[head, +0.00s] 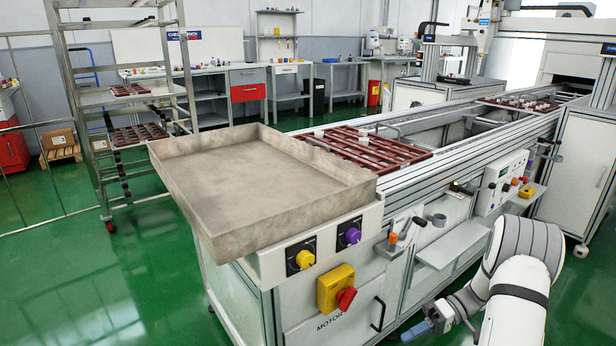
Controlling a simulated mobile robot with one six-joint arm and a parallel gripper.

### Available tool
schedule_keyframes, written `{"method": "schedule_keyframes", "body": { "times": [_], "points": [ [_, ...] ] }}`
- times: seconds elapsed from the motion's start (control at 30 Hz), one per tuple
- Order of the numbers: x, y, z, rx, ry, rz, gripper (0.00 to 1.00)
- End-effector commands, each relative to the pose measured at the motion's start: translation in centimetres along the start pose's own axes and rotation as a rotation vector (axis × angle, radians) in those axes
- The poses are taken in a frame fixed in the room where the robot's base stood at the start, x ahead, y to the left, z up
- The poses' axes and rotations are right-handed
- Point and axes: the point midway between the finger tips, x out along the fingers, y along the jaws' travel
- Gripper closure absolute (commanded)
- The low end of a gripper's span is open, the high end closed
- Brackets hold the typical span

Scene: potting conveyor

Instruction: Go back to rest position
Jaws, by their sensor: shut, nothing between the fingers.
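My gripper (415,331) is at the bottom of the head view, low in front of the conveyor's near side panel. It is shut and empty, apart from the conveyor and its controls as far as this view shows. My white and grey arm comes down from the right to it. The conveyor (437,178) runs from the near left to the back right. A red-brown tray (372,146) with several small white pieces lies on it.
An empty grey metal tray (222,160) sits on the conveyor's near end. The yellow and red switch (336,290), a black handle (378,314) and a control box (503,180) stick out on the near side. A wheeled rack (112,119) stands at the left. Green floor (122,279) is clear.

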Motion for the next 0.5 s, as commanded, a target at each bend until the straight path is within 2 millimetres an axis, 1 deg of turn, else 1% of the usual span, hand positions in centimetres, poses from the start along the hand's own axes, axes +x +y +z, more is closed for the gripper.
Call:
{"method": "schedule_keyframes", "body": {
  "times": [0.03, 0.27, 0.43, 0.5],
  "points": [
    [-0.3, -1.7, -0.5, 0.005, -0.013, 0.02, 1.0],
    [-0.5, -6.0, -1.1, 0.063, -0.069, 0.1, 1.0],
    [-0.6, -10.2, -1.5, 0.113, -0.117, 0.184, 1.0],
    [-0.7, -12.4, -1.7, 0.137, -0.137, 0.228, 1.0]
  ]
}}
